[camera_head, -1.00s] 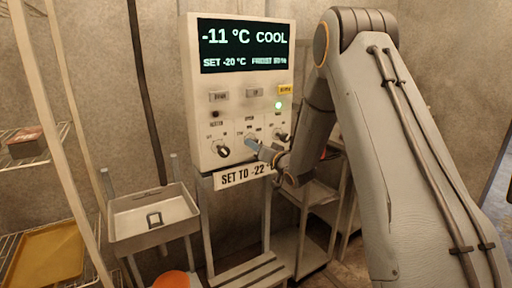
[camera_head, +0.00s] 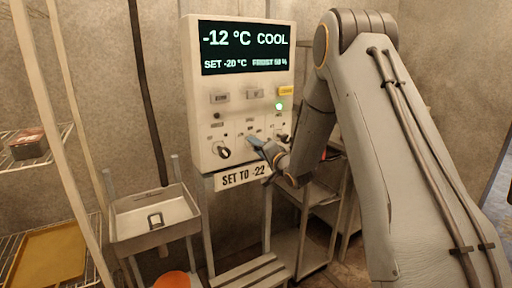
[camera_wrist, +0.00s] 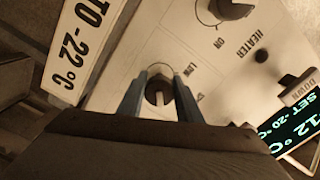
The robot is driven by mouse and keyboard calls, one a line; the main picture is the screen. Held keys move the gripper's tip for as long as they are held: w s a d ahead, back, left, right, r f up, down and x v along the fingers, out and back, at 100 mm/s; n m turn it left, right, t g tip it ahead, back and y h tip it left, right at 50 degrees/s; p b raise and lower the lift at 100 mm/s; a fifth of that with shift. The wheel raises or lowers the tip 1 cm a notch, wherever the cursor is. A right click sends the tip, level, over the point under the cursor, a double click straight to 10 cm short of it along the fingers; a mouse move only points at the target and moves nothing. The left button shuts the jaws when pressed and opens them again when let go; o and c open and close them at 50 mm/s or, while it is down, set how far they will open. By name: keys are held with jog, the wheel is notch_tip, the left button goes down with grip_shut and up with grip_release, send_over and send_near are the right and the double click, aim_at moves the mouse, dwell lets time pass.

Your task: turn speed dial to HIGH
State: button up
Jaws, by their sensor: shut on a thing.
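The control box (camera_head: 203,115) hangs on the wall, with a lit display (camera_head: 243,47) reading -12 °C COOL, SET -20 °C and a frost line. The dial's exact setting and the HIGH mark are not readable.
The heater dial (camera_head: 222,152) is left of my gripper and also shows in the wrist view (camera_wrist: 232,8). A third dial (camera_head: 285,138) is close on the right. A SET TO -22 sign (camera_head: 242,177) hangs below. A sink (camera_head: 155,236) stands lower left.

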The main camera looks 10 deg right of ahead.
dwell(0.4)
jog(key=o, duration=1)
jog(key=shift+o, duration=0.2)
jog(key=shift+s, duration=0.1)
jog(key=b+v, duration=0.2)
jog(key=v, duration=0.5)
jog(key=shift+s+d, duration=0.15)
jog(key=shift+s, duration=0.1)
